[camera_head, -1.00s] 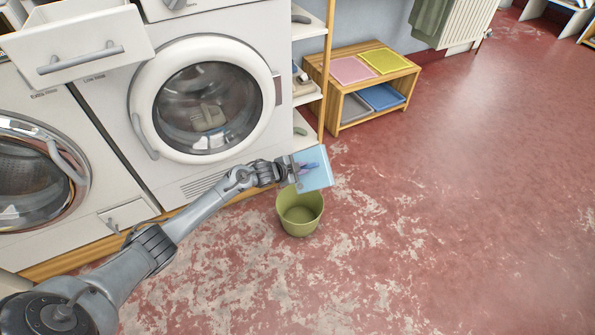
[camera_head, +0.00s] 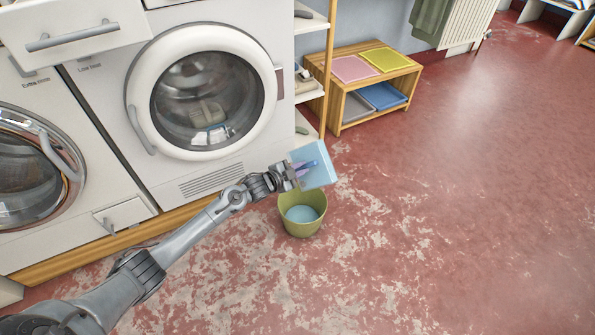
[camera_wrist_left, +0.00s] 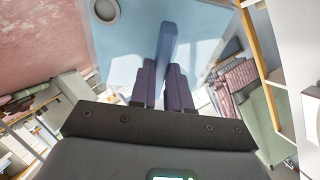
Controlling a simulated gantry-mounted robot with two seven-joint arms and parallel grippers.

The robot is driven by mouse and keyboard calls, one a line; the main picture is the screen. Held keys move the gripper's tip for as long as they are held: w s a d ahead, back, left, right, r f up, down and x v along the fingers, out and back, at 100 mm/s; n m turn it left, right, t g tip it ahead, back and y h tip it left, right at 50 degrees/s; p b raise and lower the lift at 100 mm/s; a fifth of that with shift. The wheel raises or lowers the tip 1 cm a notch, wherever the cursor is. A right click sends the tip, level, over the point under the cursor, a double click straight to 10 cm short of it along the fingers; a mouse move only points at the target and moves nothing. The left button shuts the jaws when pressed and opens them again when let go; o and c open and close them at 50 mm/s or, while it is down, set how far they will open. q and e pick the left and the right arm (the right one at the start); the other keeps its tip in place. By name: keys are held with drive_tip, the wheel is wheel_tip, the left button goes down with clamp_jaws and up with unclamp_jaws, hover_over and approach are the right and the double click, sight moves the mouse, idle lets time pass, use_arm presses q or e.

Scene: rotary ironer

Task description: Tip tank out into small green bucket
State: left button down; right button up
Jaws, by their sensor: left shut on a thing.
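The tank (camera_head: 321,163) is a light blue, flat-sided box. My left gripper (camera_head: 304,168) is shut on it and holds it tilted just above the green bucket. In the left wrist view the gripper's dark fingers (camera_wrist_left: 165,88) close on a blue bar-like handle (camera_wrist_left: 168,50) of the tank (camera_wrist_left: 125,35), which fills the top middle; a round grey opening or cap shows at its top left. The small green bucket (camera_head: 302,228) stands upright on the floor. Light blue water (camera_head: 302,214) lies inside it. My right gripper is not in view.
A white front-loading machine (camera_head: 215,166) stands behind the arm, with a pulled-out white drawer (camera_head: 75,32) at upper left. A shelf unit (camera_head: 318,60) and a wooden bench with coloured trays (camera_head: 340,112) stand behind. The red, worn floor (camera_head: 450,230) to the right is clear.

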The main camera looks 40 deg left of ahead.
use_arm(q)
drive_tip(key=shift+s+t+b, duration=0.65)
drive_tip(key=shift+t+b, duration=0.35)
drive_tip(key=shift+b, duration=0.5)
drive_tip(key=shift+s+r, duration=0.1)
idle(4.0)
